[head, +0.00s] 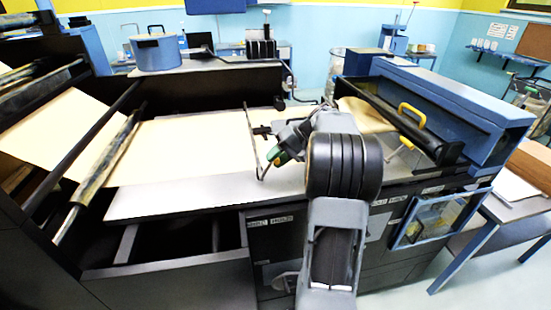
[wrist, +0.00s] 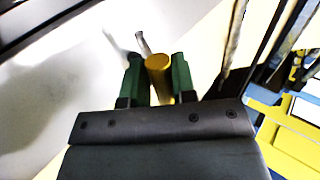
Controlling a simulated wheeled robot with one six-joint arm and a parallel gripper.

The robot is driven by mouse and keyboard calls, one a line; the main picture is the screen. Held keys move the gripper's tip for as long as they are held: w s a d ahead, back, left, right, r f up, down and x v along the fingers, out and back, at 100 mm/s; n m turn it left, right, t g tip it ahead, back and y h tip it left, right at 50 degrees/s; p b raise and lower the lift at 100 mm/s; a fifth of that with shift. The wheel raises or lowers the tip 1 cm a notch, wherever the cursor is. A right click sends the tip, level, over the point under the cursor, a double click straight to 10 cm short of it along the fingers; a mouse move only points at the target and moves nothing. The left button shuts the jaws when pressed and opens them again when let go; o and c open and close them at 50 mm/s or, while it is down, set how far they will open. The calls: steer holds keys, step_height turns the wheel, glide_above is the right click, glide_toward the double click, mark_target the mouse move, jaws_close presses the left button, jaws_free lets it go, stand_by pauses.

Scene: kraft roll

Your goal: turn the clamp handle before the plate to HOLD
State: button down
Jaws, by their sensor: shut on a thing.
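In the wrist view my gripper (wrist: 157,72) has its two green fingers on either side of a yellow cylindrical grip (wrist: 158,77), shut on it. A grey metal rod (wrist: 142,43) shows just beyond the grip; I take these to be the clamp handle. In the head view my gripper (head: 275,160) is low over the pale metal plate (head: 165,197), beside a thin dark rod (head: 252,142) across the paper. The handle is mostly hidden there by my gripper and wrist. I cannot read a HOLD mark or tell the handle's setting.
Kraft paper (head: 190,145) runs over the machine bed. At the right stands a blue housing (head: 455,100) with a black roller and a yellow handle (head: 411,114). A blue-framed clear box (head: 440,220) juts from the machine's front. Floor at the lower right is clear.

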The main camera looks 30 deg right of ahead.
steer(key=shift+a+f, duration=0.1)
steer(key=c, duration=1)
jaws_free()
steer(key=shift+w, duration=0.1)
steer(key=v, duration=1.4)
steer(key=shift+f, duration=0.1)
